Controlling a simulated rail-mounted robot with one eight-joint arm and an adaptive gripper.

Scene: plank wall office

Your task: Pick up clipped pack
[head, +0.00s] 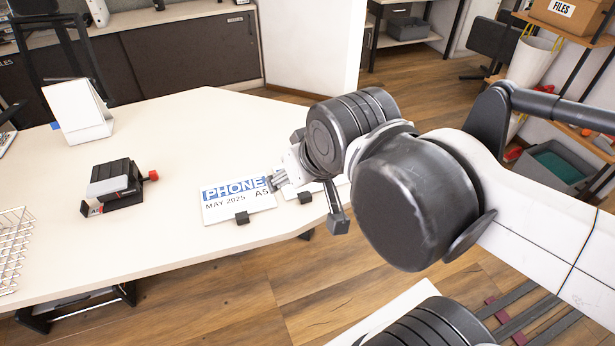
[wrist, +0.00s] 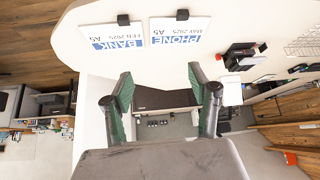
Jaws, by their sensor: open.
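A white clipped pack (head: 237,203) with a blue PHONE band, marked MAY 2025 A5, lies flat near the table's front edge; it also shows in the wrist view (wrist: 175,27). A black clip (head: 242,217) sits on its front edge. A second clipped pack (wrist: 117,36), marked BANK FEB 2025 A5, lies beside it with its own black clip (wrist: 123,19); my arm mostly hides it in the head view. My gripper (head: 276,181) overlaps the PHONE pack's right edge in the head view. In the wrist view its green-padded fingers (wrist: 160,72) are apart and empty.
On the pale table (head: 165,235) stand a black and grey device with a red knob (head: 118,185), a white tent-shaped stand (head: 78,112) and a white wire basket (head: 14,245). Bare tabletop lies behind the packs.

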